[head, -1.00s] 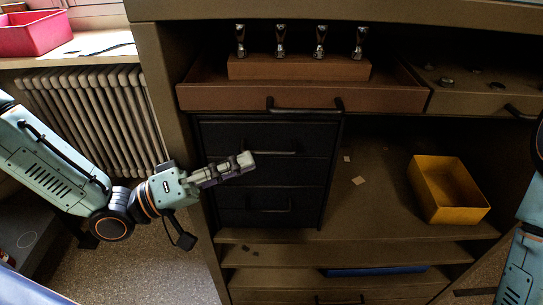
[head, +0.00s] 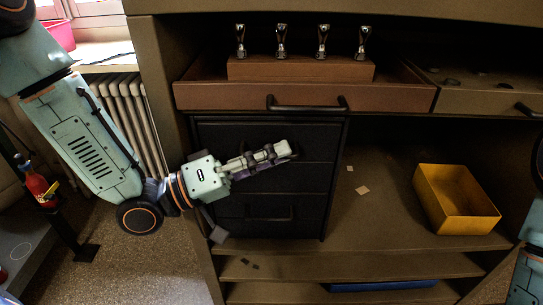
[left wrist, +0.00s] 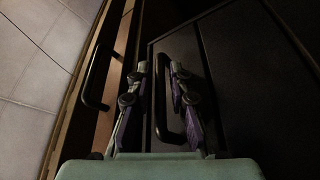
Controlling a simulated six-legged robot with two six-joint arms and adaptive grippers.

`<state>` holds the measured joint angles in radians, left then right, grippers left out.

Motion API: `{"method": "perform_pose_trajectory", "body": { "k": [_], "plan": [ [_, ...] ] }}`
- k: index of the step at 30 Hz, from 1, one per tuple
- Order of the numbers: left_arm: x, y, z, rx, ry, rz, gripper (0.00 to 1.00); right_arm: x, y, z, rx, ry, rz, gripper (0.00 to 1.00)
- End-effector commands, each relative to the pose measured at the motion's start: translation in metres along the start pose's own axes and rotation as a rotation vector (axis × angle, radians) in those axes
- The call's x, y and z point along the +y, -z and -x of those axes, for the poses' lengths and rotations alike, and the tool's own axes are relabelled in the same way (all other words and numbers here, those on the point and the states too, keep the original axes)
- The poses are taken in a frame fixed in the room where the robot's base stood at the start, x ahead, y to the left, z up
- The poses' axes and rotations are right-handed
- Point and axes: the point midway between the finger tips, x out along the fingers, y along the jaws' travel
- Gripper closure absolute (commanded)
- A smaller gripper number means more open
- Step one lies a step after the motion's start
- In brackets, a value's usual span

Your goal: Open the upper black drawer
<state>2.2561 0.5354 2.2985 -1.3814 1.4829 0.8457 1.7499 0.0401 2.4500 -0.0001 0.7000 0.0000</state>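The upper black drawer (head: 316,142) is closed, at the top of a dark cabinet under the brown drawer. In the head view my left gripper (head: 286,150) lies in front of it and hides its handle. In the left wrist view the black handle (left wrist: 161,112) stands between the two open fingers of my left gripper (left wrist: 160,80), with a gap visible beside it. I cannot tell whether a finger touches it. Part of my right arm shows at the right edge of the head view, but its gripper does not show.
The brown drawer (head: 215,98) above stands partly open with a dark handle (head: 307,104), holding a wooden block (head: 300,69) with metal mouthpieces. A lower black drawer handle (head: 268,216) is below. A yellow bin (head: 455,200) stands on the shelf to the right.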

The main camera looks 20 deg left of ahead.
Motion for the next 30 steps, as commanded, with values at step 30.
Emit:
{"method": "perform_pose_trajectory", "body": {
  "k": [30],
  "plan": [
    [-0.0001, 0.0005, 0.0004, 0.001, 0.001, 0.0, 1.0, 0.0, 0.0, 0.0004, 0.0, 0.0, 0.0, 0.6]
  ]
}}
